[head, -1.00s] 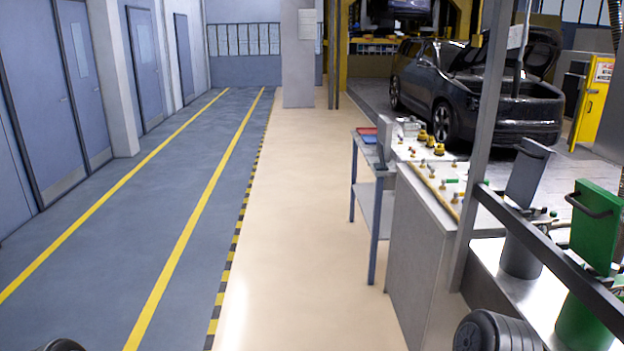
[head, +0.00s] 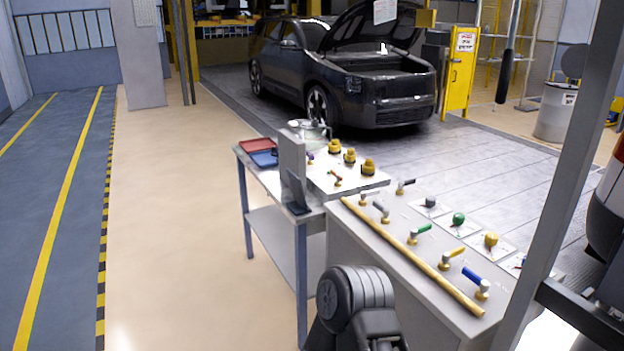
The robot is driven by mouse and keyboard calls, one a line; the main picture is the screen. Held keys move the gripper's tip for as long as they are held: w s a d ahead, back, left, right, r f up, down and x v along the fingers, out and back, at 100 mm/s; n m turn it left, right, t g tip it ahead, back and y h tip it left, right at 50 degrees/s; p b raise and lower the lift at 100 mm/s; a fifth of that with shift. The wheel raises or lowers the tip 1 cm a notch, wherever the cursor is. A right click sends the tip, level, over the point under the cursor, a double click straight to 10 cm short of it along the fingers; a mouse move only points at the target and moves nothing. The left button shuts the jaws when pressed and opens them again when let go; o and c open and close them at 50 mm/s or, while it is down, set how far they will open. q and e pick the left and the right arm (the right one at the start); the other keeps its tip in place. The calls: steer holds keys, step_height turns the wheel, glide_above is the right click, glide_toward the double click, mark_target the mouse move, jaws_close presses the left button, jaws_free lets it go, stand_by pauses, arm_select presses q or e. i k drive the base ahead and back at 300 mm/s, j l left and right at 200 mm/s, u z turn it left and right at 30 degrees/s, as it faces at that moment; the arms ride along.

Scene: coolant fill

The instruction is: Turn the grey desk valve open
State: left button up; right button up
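A small valve with a grey lever (head: 381,211) stands on the desk (head: 400,251), behind a long yellow bar (head: 412,255). Along the same row are valves with a black lever (head: 404,186), a green lever (head: 420,232), a yellow lever (head: 451,257) and a blue lever (head: 477,283). Part of my dark arm shows at the bottom centre, in front of the desk. Neither gripper is in view.
A side table (head: 270,221) with red (head: 258,146) and blue (head: 264,158) trays adjoins the desk. A grey post (head: 565,160) and dark rail (head: 585,318) stand at the right. A car (head: 345,75) is behind. The beige floor (head: 190,230) at left is clear.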

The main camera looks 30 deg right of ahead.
mark_target(385, 212)
steer(key=i, duration=1.35)
steer(key=i+j+z, duration=0.1)
steer(key=i, duration=1.25)
steer(key=z, duration=3.65)
